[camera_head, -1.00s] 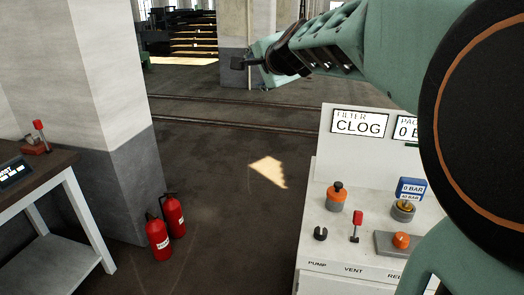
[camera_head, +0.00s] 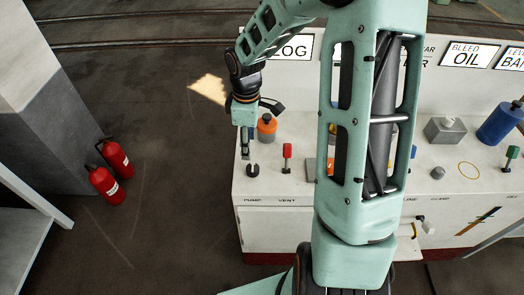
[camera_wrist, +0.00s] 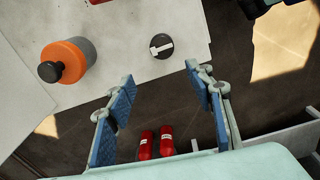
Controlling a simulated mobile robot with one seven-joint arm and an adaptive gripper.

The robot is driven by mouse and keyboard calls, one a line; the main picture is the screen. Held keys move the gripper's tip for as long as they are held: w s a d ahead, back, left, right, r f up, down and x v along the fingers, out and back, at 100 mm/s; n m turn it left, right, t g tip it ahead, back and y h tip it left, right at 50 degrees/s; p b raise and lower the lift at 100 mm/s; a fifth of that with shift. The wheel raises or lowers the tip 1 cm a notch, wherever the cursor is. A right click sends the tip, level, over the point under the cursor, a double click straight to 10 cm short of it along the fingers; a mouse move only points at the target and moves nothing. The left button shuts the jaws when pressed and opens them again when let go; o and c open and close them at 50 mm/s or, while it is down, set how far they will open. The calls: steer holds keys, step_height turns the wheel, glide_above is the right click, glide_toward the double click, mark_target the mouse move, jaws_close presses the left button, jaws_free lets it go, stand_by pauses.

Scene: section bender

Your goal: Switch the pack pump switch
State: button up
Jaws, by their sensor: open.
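The pump switch (camera_head: 252,170) is a small dark round knob above the "PUMP" label at the panel's left end. In the wrist view it is a black disc with a white bar (camera_wrist: 161,46), just beyond and between my fingertips. My gripper (camera_head: 245,156) points down close above the switch in the head view. In the wrist view my gripper (camera_wrist: 160,77) is open, its two blue-padded fingers wide apart with nothing between them. It appears apart from the switch.
The orange-capped grey bottle (camera_wrist: 70,60) stands near the switch. A red-topped lever (camera_head: 287,152) stands right of it above "VENT". My arm hides part of the panel's middle. Two red fire extinguishers (camera_head: 108,180) stand on the floor at left.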

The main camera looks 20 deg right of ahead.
mark_target(253, 167)
steer(key=shift+n, duration=0.6)
steer(key=f, duration=0.7)
steer(key=f+b, duration=0.1)
steer(key=f, duration=0.3)
steer(key=shift+s+d+f, duration=0.1)
steer(key=shift+s+d, duration=0.3)
steer(key=shift+c, duration=0.5)
steer(key=c, duration=1)
